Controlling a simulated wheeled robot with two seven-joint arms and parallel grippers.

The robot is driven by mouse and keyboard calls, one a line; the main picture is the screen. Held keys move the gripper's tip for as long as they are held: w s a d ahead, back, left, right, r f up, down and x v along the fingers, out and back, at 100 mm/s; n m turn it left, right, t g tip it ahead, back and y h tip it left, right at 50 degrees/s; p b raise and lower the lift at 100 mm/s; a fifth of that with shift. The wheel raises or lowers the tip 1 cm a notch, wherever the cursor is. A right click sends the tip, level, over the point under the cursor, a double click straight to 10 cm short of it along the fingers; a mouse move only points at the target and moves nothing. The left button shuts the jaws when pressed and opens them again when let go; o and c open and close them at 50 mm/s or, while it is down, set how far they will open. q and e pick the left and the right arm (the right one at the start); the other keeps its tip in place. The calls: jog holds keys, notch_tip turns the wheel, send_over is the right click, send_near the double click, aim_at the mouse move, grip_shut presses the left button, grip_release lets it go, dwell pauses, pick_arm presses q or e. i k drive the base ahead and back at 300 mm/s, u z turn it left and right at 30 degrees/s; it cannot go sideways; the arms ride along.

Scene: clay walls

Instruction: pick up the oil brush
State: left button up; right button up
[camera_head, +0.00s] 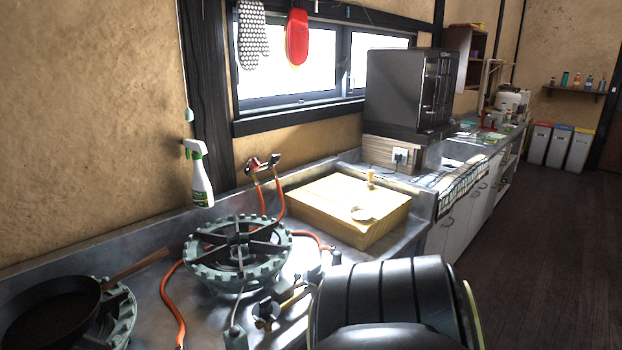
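A small pale wooden-looking piece (370,179) stands upright at the back of a yellow box top; it may be the oil brush, but it is too small to tell. A small round pale dish or ring (362,214) lies on the same box top in front of it. The yellow box (330,196) sits on the metal counter behind the burners. Neither of my grippers shows in the head view. A large black rounded part, apparently one of my arm links, fills the bottom centre and hides some of the counter.
A green gas burner (238,252) with orange hoses stands left of the box. A black frying pan (50,314) sits on another burner at the lower left. A spray bottle (199,173) is by the wall. A dark appliance (405,90) stands behind. Open floor (540,250) lies at right.

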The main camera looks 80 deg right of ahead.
aim_at(369, 183)
jog(key=z, duration=3.95)
jog(key=i, duration=0.55)
